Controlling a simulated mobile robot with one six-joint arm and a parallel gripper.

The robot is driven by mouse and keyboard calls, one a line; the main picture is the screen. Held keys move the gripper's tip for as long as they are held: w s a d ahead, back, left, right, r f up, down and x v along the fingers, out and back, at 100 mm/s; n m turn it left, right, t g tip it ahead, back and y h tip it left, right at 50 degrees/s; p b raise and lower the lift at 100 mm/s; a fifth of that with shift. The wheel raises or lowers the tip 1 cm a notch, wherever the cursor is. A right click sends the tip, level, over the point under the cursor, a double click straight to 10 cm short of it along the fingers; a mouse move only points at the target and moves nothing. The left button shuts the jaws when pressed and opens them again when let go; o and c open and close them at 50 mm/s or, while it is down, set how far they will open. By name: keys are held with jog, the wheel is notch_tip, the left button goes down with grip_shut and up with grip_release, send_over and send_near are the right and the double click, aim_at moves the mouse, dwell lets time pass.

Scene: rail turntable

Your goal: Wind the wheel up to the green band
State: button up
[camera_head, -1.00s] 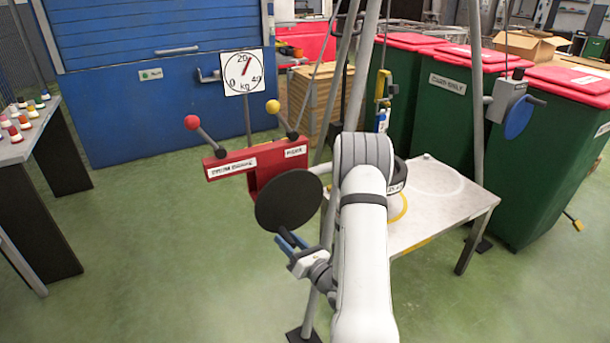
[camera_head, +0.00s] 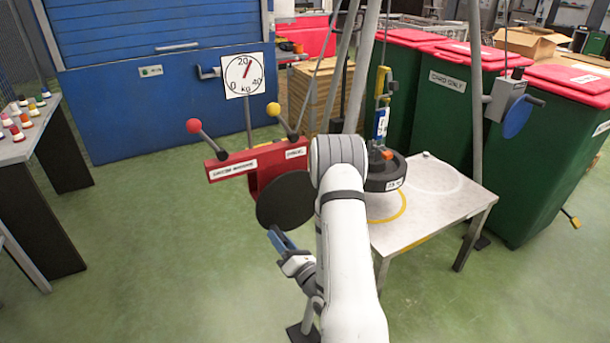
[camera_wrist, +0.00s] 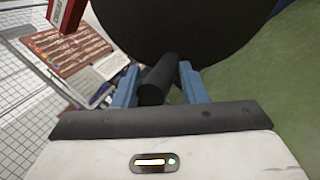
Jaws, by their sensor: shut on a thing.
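A dark, wheel-shaped load (camera_head: 386,174) with a kg label hangs under a yellow and blue hook piece (camera_head: 381,122), over a yellow ring marked on the table; it looks just clear of the tabletop. I cannot make out a green band. A black disc (camera_head: 284,203) stands at the front of the red winch frame (camera_head: 255,163); it also fills the top of the wrist view (camera_wrist: 190,30). My gripper (camera_head: 283,240) is at the disc's lower edge. In the wrist view its blue fingers (camera_wrist: 158,75) are shut on a black crank handle (camera_wrist: 152,90).
A dial (camera_head: 243,74) reads slightly past 20 kg. Red-knobbed (camera_head: 193,126) and yellow-knobbed (camera_head: 273,109) levers rise from the winch frame. The grey table (camera_head: 440,212) is at right, before green bins (camera_head: 545,165). Tripod legs stand behind my arm.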

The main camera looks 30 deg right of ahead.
jog(key=shift+a+r, duration=0.15)
jog(key=shift+a, duration=0.05)
jog(key=shift+a+r+m+b, duration=0.3)
jog(key=shift+a+m+b, duration=0.05)
jog(key=shift+m+b, duration=0.4)
jog(key=shift+a+r+m+t+h+b, duration=0.25)
jog(key=shift+r+m+h+b, duration=0.2)
jog(key=shift+m, duration=0.25)
jog(key=shift+a+r+m+t+h+b, duration=0.15)
jog(key=shift+r+m+t+h+b, duration=0.15)
jog(key=shift+m+b, duration=0.3)
jog(key=o, duration=1.2)
jog(key=shift+c, duration=0.2)
jog(key=shift+d, duration=0.1)
